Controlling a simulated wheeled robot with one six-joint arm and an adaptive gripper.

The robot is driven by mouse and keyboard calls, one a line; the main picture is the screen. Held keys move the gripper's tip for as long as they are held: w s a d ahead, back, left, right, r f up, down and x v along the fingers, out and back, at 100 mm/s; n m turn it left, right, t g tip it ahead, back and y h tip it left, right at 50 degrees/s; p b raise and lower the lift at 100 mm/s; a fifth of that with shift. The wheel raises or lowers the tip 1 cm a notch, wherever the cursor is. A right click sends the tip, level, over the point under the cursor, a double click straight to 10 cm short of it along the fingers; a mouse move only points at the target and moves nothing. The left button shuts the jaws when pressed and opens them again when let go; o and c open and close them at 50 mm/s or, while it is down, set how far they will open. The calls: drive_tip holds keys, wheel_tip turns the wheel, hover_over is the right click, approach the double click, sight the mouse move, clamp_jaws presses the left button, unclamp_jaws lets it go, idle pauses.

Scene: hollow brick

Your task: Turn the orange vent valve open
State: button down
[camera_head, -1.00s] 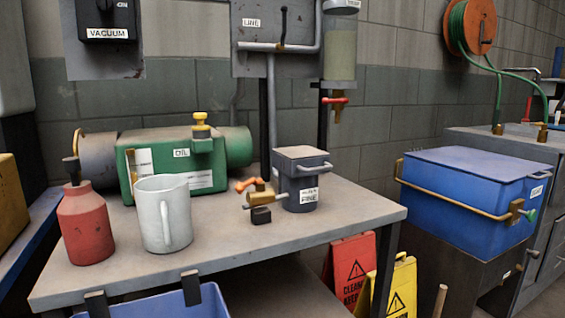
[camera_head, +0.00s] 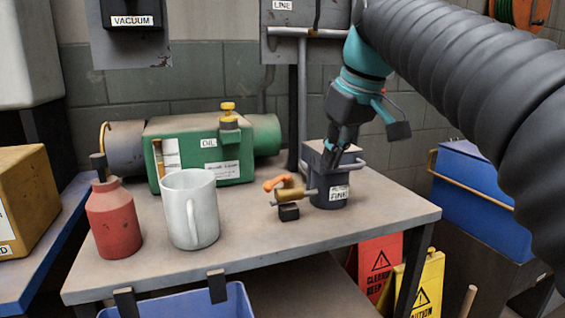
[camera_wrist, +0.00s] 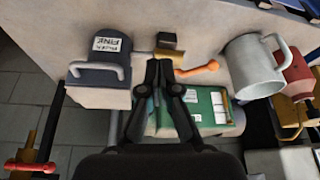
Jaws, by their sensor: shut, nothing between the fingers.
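The orange vent valve handle (camera_head: 275,184) sits on a brass fitting (camera_head: 290,195) at the side of a dark grey canister (camera_head: 330,190) on the table. It also shows in the wrist view as an orange lever (camera_wrist: 198,70), just right of my fingertips. My gripper (camera_head: 332,160) is shut and empty, pointing down. In the head view it appears in front of the canister's top, up and right of the orange handle. In the wrist view the gripper (camera_wrist: 160,68) shows its fingertips beside the brass fitting, apart from the lever as far as I can tell.
A white jug (camera_head: 190,210) and a red bottle (camera_head: 113,218) stand left on the table (camera_head: 260,240). A green oil tank (camera_head: 215,158) is behind. A red valve handle (camera_wrist: 30,167) shows in the wrist view. The table front is clear right of the jug.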

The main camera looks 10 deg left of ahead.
sight(279, 180)
drive_tip(key=w+a+r+n+g+p, duration=0.2)
drive_tip(key=a+r+n, duration=0.35)
drive_tip(key=a, duration=0.65)
wheel_tip(279, 180, down, 10)
drive_tip(key=b, duration=0.4)
drive_tip(key=shift+d+y, duration=0.15)
drive_tip(key=shift+y, duration=0.15)
drive_tip(key=shift+r, duration=0.1)
